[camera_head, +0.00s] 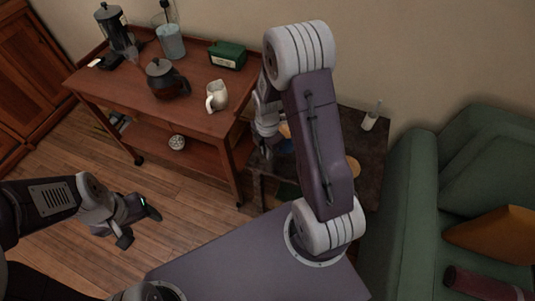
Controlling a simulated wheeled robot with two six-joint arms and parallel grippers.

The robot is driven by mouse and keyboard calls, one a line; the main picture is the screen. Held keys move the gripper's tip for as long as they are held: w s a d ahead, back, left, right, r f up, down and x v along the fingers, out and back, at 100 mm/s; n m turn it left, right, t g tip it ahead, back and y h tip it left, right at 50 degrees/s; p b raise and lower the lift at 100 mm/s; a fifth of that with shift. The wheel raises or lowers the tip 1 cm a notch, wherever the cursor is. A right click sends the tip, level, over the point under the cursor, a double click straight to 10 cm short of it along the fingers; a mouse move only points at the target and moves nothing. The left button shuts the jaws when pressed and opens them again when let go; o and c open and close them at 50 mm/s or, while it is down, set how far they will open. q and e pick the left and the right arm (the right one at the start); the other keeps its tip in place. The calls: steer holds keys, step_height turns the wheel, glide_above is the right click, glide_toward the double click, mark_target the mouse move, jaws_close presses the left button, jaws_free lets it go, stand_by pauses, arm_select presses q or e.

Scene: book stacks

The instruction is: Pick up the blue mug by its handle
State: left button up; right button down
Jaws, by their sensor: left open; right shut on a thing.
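A blue object, apparently the blue mug (284,147), shows in the head view at the low dark table, between my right gripper and my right arm link. The arm hides much of it, and I cannot make out its handle. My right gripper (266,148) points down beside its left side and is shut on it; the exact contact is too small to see. I cannot tell whether the mug rests on the table or is lifted. My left gripper (137,223) is open and empty over the wooden floor at left.
A wooden cart (115,92) at upper left holds a white pitcher (217,96), a dark teapot (163,80), a green box (227,55) and a blender (170,40). The dark table (371,150) bears a white cup (370,121). A green sofa (405,220) stands right.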

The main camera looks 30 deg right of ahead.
steer(key=shift+r+p, duration=0.45)
steer(key=shift+r, duration=1.45)
